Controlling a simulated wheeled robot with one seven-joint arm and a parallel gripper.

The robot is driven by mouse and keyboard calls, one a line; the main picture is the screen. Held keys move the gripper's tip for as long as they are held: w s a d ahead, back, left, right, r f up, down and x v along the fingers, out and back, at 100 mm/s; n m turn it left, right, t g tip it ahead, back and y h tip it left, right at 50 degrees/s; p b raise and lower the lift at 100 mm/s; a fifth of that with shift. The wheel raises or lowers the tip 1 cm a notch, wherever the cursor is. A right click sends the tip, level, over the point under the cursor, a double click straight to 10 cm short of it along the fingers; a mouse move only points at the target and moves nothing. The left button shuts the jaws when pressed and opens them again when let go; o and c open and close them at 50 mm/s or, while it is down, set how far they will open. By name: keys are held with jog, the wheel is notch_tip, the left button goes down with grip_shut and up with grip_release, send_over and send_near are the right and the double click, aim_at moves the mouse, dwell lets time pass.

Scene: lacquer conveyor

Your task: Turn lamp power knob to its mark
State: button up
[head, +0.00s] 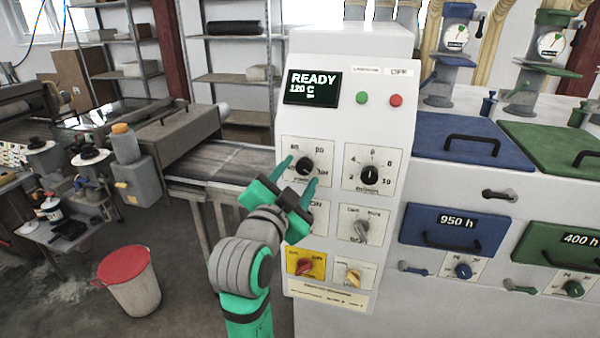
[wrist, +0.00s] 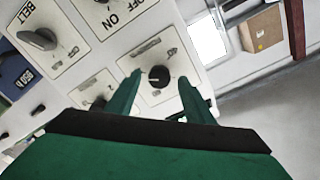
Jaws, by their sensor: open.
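A white control panel (head: 345,105) faces me. A black round knob (head: 305,165) sits on the upper left dial plate, with small printed values around it; its caption is too small to read surely. My gripper (head: 297,179) is open in front of this plate, its green fingers on either side of the knob. In the wrist view the same knob (wrist: 158,76) shows between the two fingertips (wrist: 160,79), with a gap on each side. A short pale line shows on its face. I cannot make out the target mark, nor whether the fingers touch the panel.
A second black dial (head: 370,175) is at the right. A grey knob (head: 360,231), a red knob (head: 304,266) and a yellow knob (head: 353,276) are lower. The display (head: 312,88) reads READY 120 C. A red-lidded bin (head: 131,285) stands left.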

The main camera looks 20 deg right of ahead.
jog(key=shift+x, duration=0.8)
jog(key=shift+c, duration=0.3)
jog(key=c, duration=1)
